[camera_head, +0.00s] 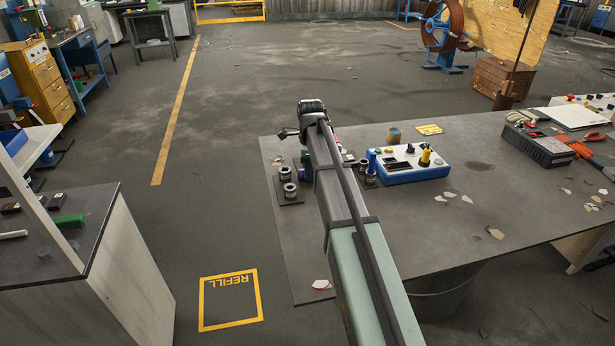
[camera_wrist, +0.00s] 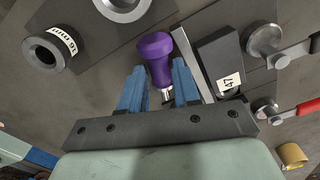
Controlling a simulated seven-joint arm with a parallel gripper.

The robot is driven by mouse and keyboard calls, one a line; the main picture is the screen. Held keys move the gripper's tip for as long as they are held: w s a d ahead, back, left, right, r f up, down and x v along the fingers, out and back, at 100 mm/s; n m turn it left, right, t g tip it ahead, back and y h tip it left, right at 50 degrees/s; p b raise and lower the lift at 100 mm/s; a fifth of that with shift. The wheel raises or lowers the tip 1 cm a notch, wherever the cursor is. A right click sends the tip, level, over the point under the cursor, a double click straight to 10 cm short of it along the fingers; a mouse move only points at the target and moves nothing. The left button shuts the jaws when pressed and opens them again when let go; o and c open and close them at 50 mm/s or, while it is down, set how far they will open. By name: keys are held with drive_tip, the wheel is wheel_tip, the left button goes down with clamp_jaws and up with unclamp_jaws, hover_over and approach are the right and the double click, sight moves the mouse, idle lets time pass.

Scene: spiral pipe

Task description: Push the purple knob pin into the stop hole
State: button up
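In the wrist view, the purple knob pin (camera_wrist: 156,50) has a purple knob with a short metal shaft below it. My gripper (camera_wrist: 160,72) has two blue fingers, spread apart, one on each side of the pin. The shaft shows in the gap between them. I cannot tell whether the fingertips touch the knob. A stop hole cannot be made out. A black block (camera_wrist: 221,58) with a "47" label and a metal strip (camera_wrist: 190,58) stand to the right of the knob. In the head view, my arm covers most of the work spot.
A labelled metal ring (camera_wrist: 47,50) lies at left in the wrist view. Round metal pieces and a red handle (camera_wrist: 308,107) are at right. In the head view, the grey table (camera_head: 450,215) holds a blue-white control box (camera_head: 412,168) right of my arm. Its front is mostly clear.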

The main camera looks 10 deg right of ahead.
drive_tip(key=shift+f, duration=0.5)
clamp_jaws()
drive_tip(key=shift+r, duration=0.15)
